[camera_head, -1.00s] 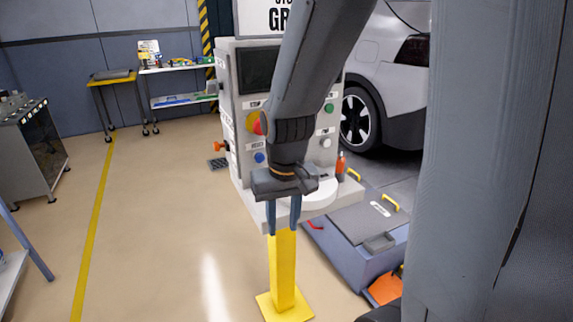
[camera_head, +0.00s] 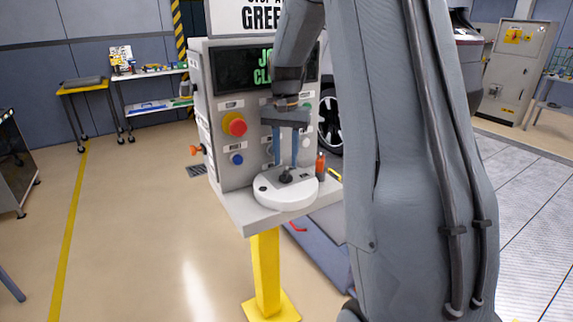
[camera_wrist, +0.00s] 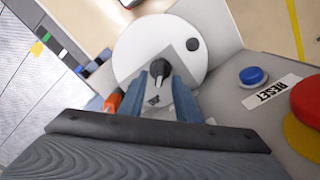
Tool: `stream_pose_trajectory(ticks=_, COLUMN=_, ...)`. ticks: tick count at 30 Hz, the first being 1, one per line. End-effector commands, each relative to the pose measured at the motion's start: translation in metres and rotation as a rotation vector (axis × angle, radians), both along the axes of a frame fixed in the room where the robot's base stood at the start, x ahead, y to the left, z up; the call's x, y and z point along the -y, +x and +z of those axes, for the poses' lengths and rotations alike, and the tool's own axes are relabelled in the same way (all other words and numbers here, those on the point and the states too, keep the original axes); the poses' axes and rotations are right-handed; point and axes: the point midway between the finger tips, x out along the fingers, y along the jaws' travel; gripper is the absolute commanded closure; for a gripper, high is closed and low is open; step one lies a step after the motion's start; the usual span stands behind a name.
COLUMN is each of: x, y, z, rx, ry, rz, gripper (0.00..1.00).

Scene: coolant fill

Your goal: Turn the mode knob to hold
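A black knob (camera_head: 286,176) with a pale pointer mark stands on a round white disc on the console's shelf. In the wrist view the knob (camera_wrist: 159,71) appears at the fingertips, roughly between them. My gripper (camera_head: 286,160) points down with its blue fingers apart, just above or around the knob; contact cannot be told. In the wrist view my gripper (camera_wrist: 166,82) shows a gap between its fingers. No mode lettering is readable, and part of the console front behind the fingers is hidden.
The console (camera_head: 222,80) carries a red stop button (camera_head: 234,124), a blue reset button (camera_head: 236,159) and a screen (camera_head: 233,68) with green text, partly hidden by my arm. An orange bottle (camera_head: 320,167) stands near the disc. Open floor lies left.

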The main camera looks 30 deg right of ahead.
Motion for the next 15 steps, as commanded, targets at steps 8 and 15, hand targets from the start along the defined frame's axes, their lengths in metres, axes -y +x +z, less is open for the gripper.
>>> stream_pose_trajectory(ticks=8, x=0.0, y=-0.001, z=-0.03, rx=0.0, ry=0.0, rz=0.001, gripper=0.7)
stream_pose_trajectory(ticks=15, x=0.0, y=0.0, z=-0.034, rx=0.001, ry=0.0, rz=0.001, gripper=0.7)
